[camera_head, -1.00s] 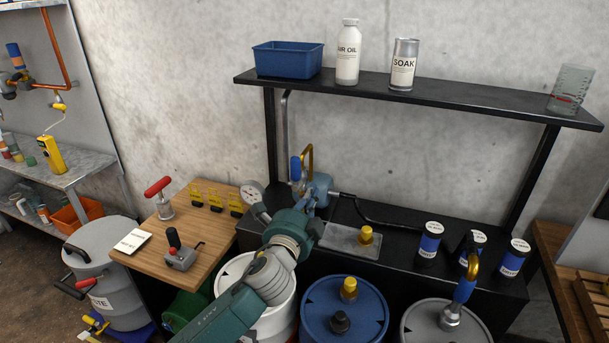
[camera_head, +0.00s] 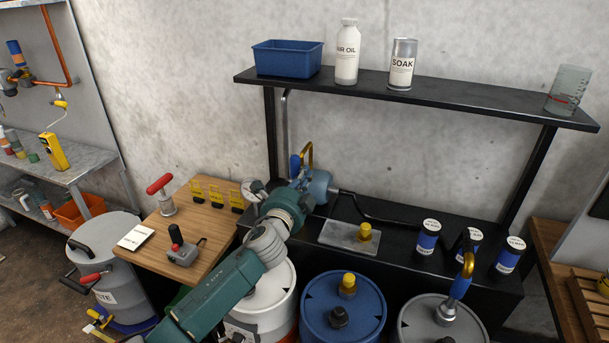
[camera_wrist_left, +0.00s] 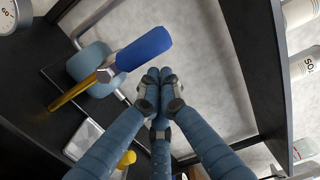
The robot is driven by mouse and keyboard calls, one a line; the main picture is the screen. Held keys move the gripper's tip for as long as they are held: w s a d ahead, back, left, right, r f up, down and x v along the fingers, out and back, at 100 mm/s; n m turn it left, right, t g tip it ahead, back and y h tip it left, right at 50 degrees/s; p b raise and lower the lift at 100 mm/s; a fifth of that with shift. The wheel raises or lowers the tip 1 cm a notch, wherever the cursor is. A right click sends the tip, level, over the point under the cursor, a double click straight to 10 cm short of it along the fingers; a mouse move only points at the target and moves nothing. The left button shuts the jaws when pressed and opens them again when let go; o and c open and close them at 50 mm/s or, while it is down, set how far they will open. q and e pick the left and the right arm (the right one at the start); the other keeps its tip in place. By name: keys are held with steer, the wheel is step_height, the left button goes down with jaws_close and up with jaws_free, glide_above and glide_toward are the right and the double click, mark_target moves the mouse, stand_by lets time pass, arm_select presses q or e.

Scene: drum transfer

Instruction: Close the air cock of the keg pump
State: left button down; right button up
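A blue-grey pump-like body (camera_head: 319,187) sits on the black bench, partly hidden by my left arm. A blue grip (camera_head: 295,168) and a bent brass tube (camera_head: 308,153) rise beside it. I cannot tell for sure which part is the air cock. The left wrist view shows the blue grip (camera_wrist_left: 145,48) on a metal fitting, with a brass bar (camera_wrist_left: 73,93) and the pale blue body (camera_wrist_left: 92,68) behind. My left gripper (camera_wrist_left: 158,80) has its fingertips together with nothing visible between them. The grip is just up and left of the tips; contact is unclear.
A round gauge (camera_head: 253,190) stands left of the body. A metal plate (camera_head: 345,238) with a yellow knob and several dark cans (camera_head: 428,238) are on the bench to the right. Drums (camera_head: 345,305) stand in front. A shelf (camera_head: 420,93) runs above.

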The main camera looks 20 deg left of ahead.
arm_select(q)
steer(key=shift+a+r+n, duration=0.2)
steer(key=shift+a+n, duration=0.1)
steer(key=shift+n, duration=0.2)
steer(key=shift+a+r+n+p, duration=0.15)
steer(key=shift+a+n+p, duration=0.15)
steer(key=shift+n, duration=0.2)
